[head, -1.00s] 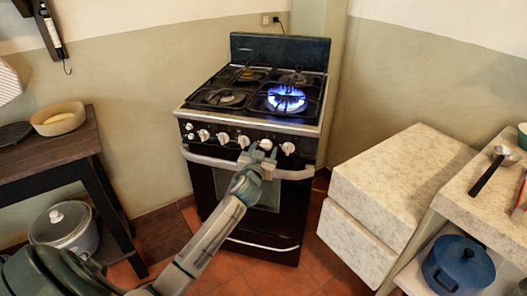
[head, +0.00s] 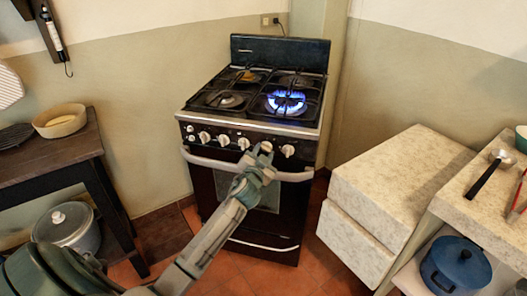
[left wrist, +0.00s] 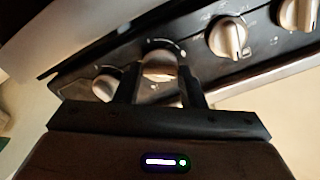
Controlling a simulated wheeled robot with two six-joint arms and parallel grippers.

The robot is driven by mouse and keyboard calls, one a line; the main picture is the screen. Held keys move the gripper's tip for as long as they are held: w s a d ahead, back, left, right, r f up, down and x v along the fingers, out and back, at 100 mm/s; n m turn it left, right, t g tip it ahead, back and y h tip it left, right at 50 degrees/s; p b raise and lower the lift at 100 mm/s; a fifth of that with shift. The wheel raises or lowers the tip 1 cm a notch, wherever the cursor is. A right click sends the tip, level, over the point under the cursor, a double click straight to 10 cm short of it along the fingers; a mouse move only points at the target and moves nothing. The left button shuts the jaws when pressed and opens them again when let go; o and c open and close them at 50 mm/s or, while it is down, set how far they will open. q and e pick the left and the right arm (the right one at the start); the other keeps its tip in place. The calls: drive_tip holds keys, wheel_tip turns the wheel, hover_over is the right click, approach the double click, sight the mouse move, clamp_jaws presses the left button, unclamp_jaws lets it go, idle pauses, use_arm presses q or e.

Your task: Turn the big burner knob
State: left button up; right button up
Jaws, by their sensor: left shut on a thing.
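The black stove (head: 262,185) has a row of pale silver knobs along its front panel. My left gripper (head: 262,152) is at the front panel, shut on the second knob from the right (head: 266,146). In the left wrist view this knob (left wrist: 160,65) sits between the two dark fingers, which partly hide its lower part. Other knobs (left wrist: 228,37) stand to its right and left there. The front right burner (head: 286,102) burns with a blue flame. My right gripper is not in view.
A dark wooden table (head: 50,155) with a bowl (head: 60,120) stands at the left, a lidded pot (head: 66,228) below it. A stone-topped block (head: 400,175) and a counter with a ladle (head: 490,170) stand at the right. The tiled floor before the stove is clear.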

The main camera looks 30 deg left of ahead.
use_arm(q)
drive_tip(key=m+p, duration=0.4)
drive_tip(key=m, duration=0.6)
drive_tip(key=shift+m+p, duration=0.45)
drive_tip(key=shift+m, duration=0.55)
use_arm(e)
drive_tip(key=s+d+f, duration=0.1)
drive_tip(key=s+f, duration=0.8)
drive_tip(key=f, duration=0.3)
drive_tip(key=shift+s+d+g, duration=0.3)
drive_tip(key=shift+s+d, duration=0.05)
use_arm(q)
drive_tip(key=o, duration=1)
